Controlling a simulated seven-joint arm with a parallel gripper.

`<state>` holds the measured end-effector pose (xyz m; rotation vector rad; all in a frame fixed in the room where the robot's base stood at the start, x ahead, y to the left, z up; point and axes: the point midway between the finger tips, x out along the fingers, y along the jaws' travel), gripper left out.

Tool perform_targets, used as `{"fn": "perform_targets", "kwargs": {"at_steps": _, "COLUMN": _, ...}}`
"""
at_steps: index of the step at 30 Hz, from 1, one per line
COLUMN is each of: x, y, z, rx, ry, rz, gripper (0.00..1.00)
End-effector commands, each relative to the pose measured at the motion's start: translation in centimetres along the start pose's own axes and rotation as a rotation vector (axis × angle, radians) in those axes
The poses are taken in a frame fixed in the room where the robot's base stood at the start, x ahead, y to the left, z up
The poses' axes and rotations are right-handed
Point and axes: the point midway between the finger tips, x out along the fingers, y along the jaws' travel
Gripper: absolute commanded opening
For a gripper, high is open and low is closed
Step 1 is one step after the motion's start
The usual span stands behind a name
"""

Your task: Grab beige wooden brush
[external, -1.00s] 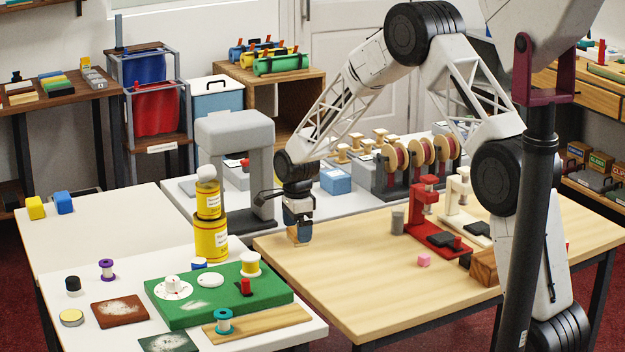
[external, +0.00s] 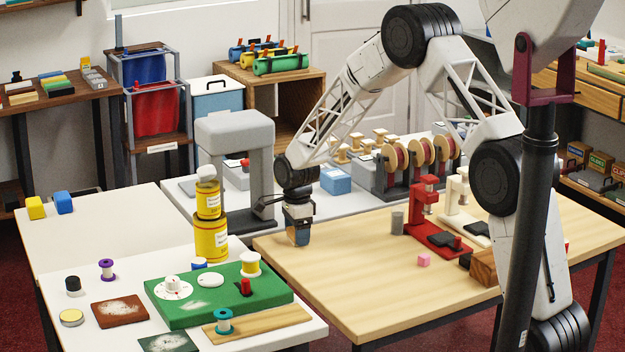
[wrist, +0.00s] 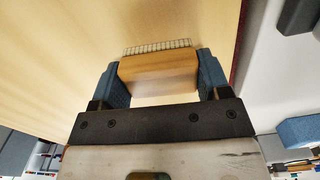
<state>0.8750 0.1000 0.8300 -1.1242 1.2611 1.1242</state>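The beige wooden brush (wrist: 158,72) lies between my gripper's two blue fingers in the wrist view, with its row of bristles along the far edge. My gripper (wrist: 160,82) has a finger against each end of the brush and is shut on it. In the external view my gripper (external: 299,236) points down at the far left part of the light wooden table (external: 380,290). There the brush is mostly hidden by the fingers, and it appears to be at the tabletop.
A red press (external: 424,215), a grey cylinder (external: 397,222) and a pink cube (external: 424,260) stand to the right on the same table. A grey arch-shaped machine (external: 235,130) and yellow cans (external: 211,240) are to the left. The table's front middle is clear.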

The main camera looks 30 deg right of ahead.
Motion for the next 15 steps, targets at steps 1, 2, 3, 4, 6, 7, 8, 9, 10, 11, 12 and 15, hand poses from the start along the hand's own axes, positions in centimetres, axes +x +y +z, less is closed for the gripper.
{"fn": "perform_targets", "kwargs": {"at_steps": 1, "x": 0.01, "y": 0.01, "z": 0.0, "rx": 0.0, "ry": 0.0, "rz": 0.0, "gripper": 0.57}}
{"fn": "perform_targets", "kwargs": {"at_steps": 2, "x": 0.01, "y": 0.01, "z": 0.0, "rx": 0.0, "ry": 0.0, "rz": 0.0, "gripper": 0.53}}
{"fn": "perform_targets", "kwargs": {"at_steps": 3, "x": 0.01, "y": 0.01, "z": 0.0, "rx": 0.0, "ry": 0.0, "rz": 0.0, "gripper": 0.46}}
{"fn": "perform_targets", "kwargs": {"at_steps": 4, "x": 0.0, "y": 0.01, "z": 0.0, "rx": 0.0, "ry": 0.0, "rz": 0.0, "gripper": 0.46}}
{"fn": "perform_targets", "kwargs": {"at_steps": 6, "x": 0.0, "y": 0.0, "z": 0.0, "rx": 0.0, "ry": 0.0, "rz": 0.0, "gripper": 0.46}}
{"fn": "perform_targets", "kwargs": {"at_steps": 7, "x": 0.0, "y": 0.0, "z": 0.0, "rx": 0.0, "ry": 0.0, "rz": 0.0, "gripper": 0.46}}
{"fn": "perform_targets", "kwargs": {"at_steps": 8, "x": 0.0, "y": 0.01, "z": 0.0, "rx": 0.0, "ry": 0.0, "rz": 0.0, "gripper": 0.46}}
{"fn": "perform_targets", "kwargs": {"at_steps": 9, "x": -0.01, "y": 0.0, "z": 0.0, "rx": 0.0, "ry": 0.0, "rz": 0.0, "gripper": 0.46}}
{"fn": "perform_targets", "kwargs": {"at_steps": 10, "x": -0.02, "y": 0.0, "z": 0.0, "rx": 0.0, "ry": 0.0, "rz": 0.0, "gripper": 0.46}}
{"fn": "perform_targets", "kwargs": {"at_steps": 11, "x": -0.03, "y": 0.0, "z": 0.0, "rx": 0.0, "ry": 0.0, "rz": 0.0, "gripper": 0.46}}
{"fn": "perform_targets", "kwargs": {"at_steps": 12, "x": -0.09, "y": 0.0, "z": 0.0, "rx": 0.0, "ry": 0.0, "rz": 0.0, "gripper": 0.46}}
{"fn": "perform_targets", "kwargs": {"at_steps": 15, "x": -0.36, "y": -0.01, "z": 0.0, "rx": 0.0, "ry": 0.0, "rz": 0.0, "gripper": 0.46}}
